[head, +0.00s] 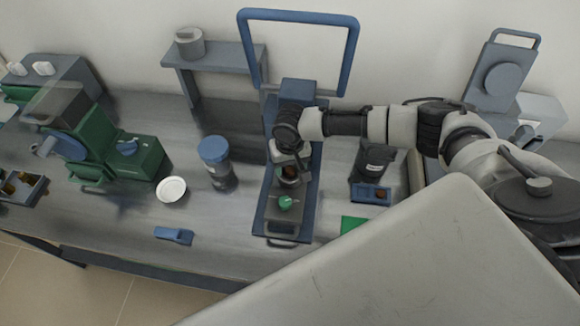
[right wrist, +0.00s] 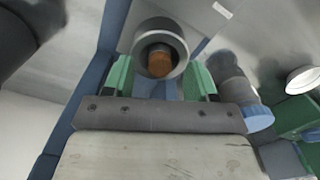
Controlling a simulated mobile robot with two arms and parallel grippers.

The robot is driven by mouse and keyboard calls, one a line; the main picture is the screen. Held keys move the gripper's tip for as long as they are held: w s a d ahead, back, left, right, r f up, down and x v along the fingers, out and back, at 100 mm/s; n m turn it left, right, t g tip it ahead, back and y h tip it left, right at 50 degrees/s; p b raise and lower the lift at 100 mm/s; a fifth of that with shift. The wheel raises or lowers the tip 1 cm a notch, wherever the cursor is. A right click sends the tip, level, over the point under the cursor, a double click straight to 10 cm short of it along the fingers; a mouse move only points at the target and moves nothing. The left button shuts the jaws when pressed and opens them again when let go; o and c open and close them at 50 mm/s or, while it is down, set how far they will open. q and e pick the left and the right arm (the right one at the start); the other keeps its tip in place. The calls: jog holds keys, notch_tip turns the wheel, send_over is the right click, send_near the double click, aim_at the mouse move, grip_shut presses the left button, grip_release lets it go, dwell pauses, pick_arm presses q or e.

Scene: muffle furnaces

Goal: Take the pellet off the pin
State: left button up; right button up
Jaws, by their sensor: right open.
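The brown pellet (right wrist: 158,62) shows in the right wrist view, inside the round grey mouth of a metal cylinder (right wrist: 178,47). The pin under it is hidden. My right gripper (right wrist: 160,86) is open, with its green fingers on either side, just below the cylinder in the picture. I see no contact with the pellet. In the head view, a small brown spot (head: 289,171) that looks like the pellet sits under my right wrist, on the blue press (head: 311,190). My left gripper is out of view.
A blue-lidded jar (head: 215,150) and a white dish (head: 172,189) stand left of the press. A dark container (head: 372,160) and a small blue tray (head: 359,194) stand right. The press's blue frame (head: 352,50) rises behind. The bench front left of the press is mostly clear.

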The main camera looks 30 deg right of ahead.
jog(key=shift+f, duration=0.4)
jog(key=shift+c, duration=0.4)
jog(key=c, duration=0.9)
jog(key=shift+r, duration=0.1)
